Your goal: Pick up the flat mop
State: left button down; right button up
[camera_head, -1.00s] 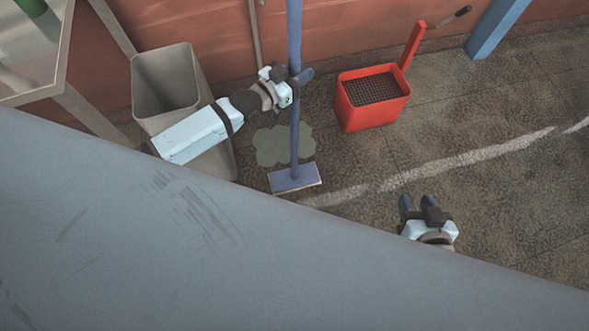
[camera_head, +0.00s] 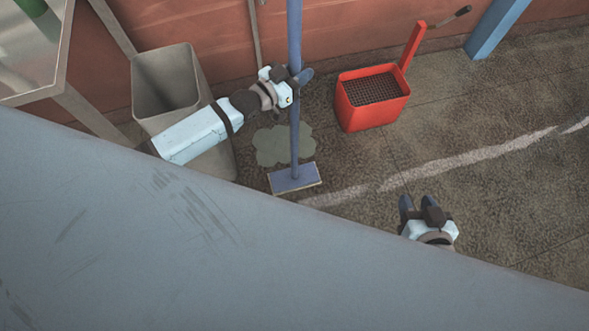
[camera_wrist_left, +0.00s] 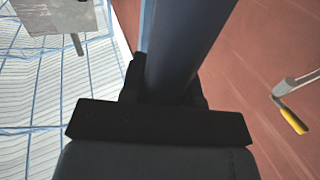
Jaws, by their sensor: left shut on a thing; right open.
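The flat mop (camera_head: 295,130) stands upright in the head view, with a long blue handle and a flat blue head (camera_head: 295,178) at floor level beside a grey-green puddle (camera_head: 284,146). My left gripper (camera_head: 302,77) is shut on the mop's handle, partway up. In the left wrist view the handle (camera_wrist_left: 188,40) runs up from between the dark fingers. My right gripper (camera_head: 419,204) is open and empty, low at the right, clear of the mop.
A red wringer bucket (camera_head: 356,120) stands right of the mop. A grey bin (camera_head: 187,108) stands left, behind my left arm. A red wall (camera_head: 340,30) is behind. A grey surface (camera_head: 150,240) fills the lower left.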

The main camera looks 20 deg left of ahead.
pick_arm(q)
jog(key=shift+r, duration=0.2)
dwell(0.4)
notch_tip(320, 180, up, 20)
jog(key=p, duration=0.5)
pick_arm(e)
jog(key=shift+s+d+r+g, duration=0.2)
jog(key=shift+d+r+g, duration=0.1)
jog(key=shift+r, duration=0.4)
pick_arm(q)
jog(key=shift+f, duration=0.1)
